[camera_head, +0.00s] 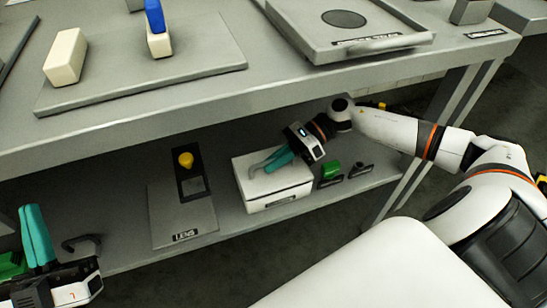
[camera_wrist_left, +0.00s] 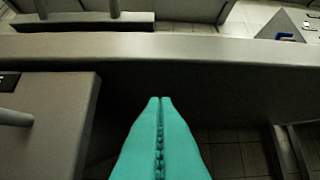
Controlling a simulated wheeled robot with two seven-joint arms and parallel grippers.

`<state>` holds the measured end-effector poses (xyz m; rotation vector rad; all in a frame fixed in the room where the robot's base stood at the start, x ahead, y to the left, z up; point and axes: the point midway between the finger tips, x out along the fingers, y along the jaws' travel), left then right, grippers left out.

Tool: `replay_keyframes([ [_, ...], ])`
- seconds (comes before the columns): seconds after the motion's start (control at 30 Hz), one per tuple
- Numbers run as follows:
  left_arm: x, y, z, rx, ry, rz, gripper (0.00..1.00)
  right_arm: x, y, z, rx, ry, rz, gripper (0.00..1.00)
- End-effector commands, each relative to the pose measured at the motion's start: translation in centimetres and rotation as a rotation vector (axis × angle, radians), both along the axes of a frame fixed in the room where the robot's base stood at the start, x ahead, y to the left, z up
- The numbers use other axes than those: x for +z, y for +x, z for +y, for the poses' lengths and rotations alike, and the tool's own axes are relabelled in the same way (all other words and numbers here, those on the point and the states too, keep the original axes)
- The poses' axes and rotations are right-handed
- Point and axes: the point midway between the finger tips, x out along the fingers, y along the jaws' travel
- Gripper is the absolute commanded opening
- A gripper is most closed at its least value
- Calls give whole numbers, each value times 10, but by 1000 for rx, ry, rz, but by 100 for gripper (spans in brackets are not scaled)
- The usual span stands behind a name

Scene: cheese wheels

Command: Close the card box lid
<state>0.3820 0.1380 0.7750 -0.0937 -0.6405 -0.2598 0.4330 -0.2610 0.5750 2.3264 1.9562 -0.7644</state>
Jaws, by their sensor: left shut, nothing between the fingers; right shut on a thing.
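The white card box (camera_head: 280,198) stands on the lower shelf in the head view. Its lid (camera_head: 243,163) lies flat on top and looks down, though a small gap could not be told. My right gripper (camera_head: 262,165) reaches in from the right, with its teal fingers shut low over the lid. A grey curved piece shows at the fingertips; the exact grip is partly hidden. My left gripper (camera_head: 33,208) is at the lower left, away from the box, shut and empty. Its closed teal fingers fill the middle of the left wrist view (camera_wrist_left: 160,100).
The table top (camera_head: 240,100) overhangs the lower shelf.

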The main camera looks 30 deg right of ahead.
Motion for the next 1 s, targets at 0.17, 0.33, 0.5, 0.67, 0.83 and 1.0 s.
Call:
replay_keyframes([
  [0.17,11,-11,1,-6,-29,-100,0,-7,-2,1,0,0,5,0],
  [0.33,16,-15,1,-8,-41,-138,0,-8,-3,1,0,1,8,0],
  [0.5,17,-16,2,-8,-42,-145,0,-8,-3,1,0,1,9,0],
  [0.67,17,-16,2,-8,-42,-144,0,-8,-3,1,1,0,9,0],
  [0.83,17,-16,2,-8,-42,-144,0,-8,-3,1,0,0,9,32],
  [1.0,17,-16,2,-8,-42,-144,0,-7,-3,1,1,1,7,33],
])
